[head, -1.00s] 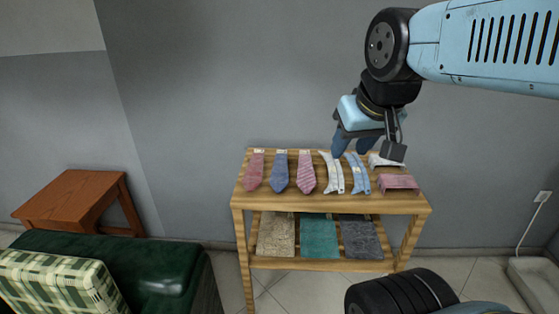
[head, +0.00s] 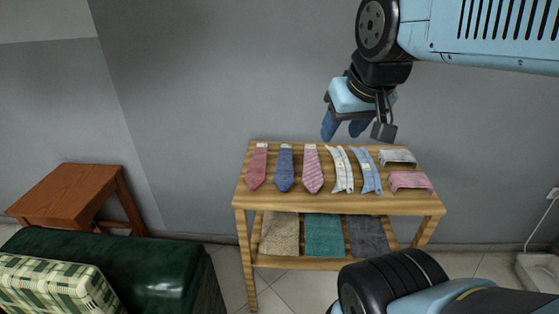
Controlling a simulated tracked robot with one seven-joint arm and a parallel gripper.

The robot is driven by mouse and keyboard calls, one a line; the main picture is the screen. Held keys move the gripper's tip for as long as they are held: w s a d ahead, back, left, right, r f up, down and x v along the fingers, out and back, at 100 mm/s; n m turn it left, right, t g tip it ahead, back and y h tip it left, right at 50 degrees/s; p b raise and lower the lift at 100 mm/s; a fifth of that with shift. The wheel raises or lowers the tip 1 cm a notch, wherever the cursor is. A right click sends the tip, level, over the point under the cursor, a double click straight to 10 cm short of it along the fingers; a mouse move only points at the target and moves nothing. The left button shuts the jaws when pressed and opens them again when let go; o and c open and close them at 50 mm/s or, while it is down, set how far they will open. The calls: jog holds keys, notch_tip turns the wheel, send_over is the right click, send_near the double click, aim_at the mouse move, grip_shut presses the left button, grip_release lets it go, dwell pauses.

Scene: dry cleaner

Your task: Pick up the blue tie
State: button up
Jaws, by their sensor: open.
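The blue tie (head: 284,169) lies flat on the top of the wooden table (head: 290,204), with its wide pointed end toward the front edge. It is between a red tie (head: 257,168) on the left and a pink striped tie (head: 312,170) on the right. My gripper (head: 343,130) hangs above the back of the table, to the right of the blue tie and apart from it.
White (head: 341,170) and light blue (head: 367,171) folded strips lie right of the ties, then a grey piece (head: 397,158) and a pink piece (head: 410,181). Folded cloths, including a teal one (head: 324,235), fill the lower shelf. A green couch (head: 150,270) and brown side table (head: 75,188) stand left.

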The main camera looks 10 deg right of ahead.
jog(key=o, duration=0.7)
jog(key=w+a+y, duration=0.1)
jog(key=w+a, duration=0.1)
jog(key=w, duration=0.1)
jog(key=w+a+n+t+y, duration=0.1)
jog(key=w+a, duration=0.2)
jog(key=w, duration=0.1)
jog(key=w+a+y, duration=0.1)
jog(key=w+a, duration=0.1)
jog(key=w, duration=0.1)
jog(key=shift+w+a+t, duration=0.15)
jog(key=shift+w+t, duration=0.15)
jog(key=shift+o, duration=0.9)
jog(key=w+a+t, duration=0.1)
jog(key=w, duration=0.5)
jog(key=shift+w+a+f+y, duration=0.15)
jog(key=shift+a+f+y, duration=0.15)
jog(key=shift+a, duration=0.1)
jog(key=m+g+h, duration=0.2)
jog(key=m+h, duration=0.3)
send_over(285, 164)
jog(key=s+a, duration=0.2)
jog(key=s, duration=0.5)
notch_tip(285, 164, down, 21)
jog(key=shift+s+x, duration=0.15)
jog(key=shift+x, duration=2.9)
jog(key=shift+s+x, duration=0.1)
jog(key=shift+x, duration=2.9)
